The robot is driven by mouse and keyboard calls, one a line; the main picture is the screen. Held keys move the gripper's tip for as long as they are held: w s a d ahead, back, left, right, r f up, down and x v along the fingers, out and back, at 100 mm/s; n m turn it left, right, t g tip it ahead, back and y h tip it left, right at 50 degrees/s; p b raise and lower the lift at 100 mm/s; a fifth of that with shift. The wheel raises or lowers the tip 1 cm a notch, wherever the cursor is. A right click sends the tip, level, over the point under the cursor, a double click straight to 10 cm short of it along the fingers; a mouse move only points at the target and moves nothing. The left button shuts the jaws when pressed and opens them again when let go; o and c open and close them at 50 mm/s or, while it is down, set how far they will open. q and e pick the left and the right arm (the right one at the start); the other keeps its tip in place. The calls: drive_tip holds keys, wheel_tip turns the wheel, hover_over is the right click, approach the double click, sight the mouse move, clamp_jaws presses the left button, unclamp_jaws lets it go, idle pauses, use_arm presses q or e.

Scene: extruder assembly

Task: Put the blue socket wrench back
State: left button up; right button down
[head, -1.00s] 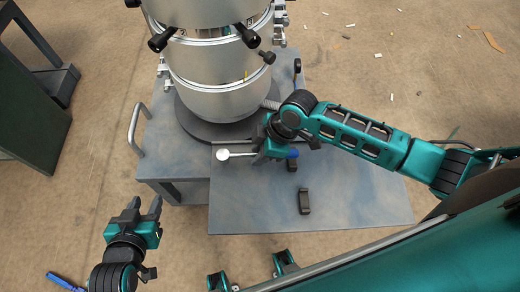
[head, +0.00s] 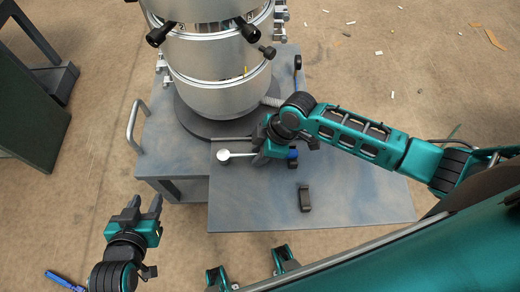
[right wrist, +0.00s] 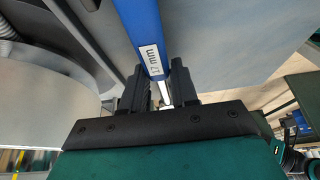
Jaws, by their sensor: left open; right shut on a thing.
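The blue socket wrench shows its blue handle (head: 292,154) just right of my right gripper (head: 262,157) and its pale round end (head: 223,155) to the left. My right gripper is shut on the wrench, over the front part of the grey table (head: 250,205). In the right wrist view the blue handle (right wrist: 139,25) carries a white label reading 17 mm, and its metal shaft runs between the fingers (right wrist: 163,95). A small black block (head: 305,198) stands on the table; another (head: 293,164) is partly hidden below the handle. My left gripper (head: 145,207) is open and empty, left of the table.
A large silver cylindrical machine (head: 218,90) with black knobs stands on the back of the table. A metal handle rail (head: 136,128) is at the table's left edge. A blue-handled object (head: 64,281) shows at the lower left. The table's front right is clear.

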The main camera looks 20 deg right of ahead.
drive_tip(key=c, duration=0.8)
unclamp_jaws()
drive_tip(key=p+v, duration=0.2)
drive_tip(key=v, duration=1.1)
drive_tip(key=shift+p, duration=0.35)
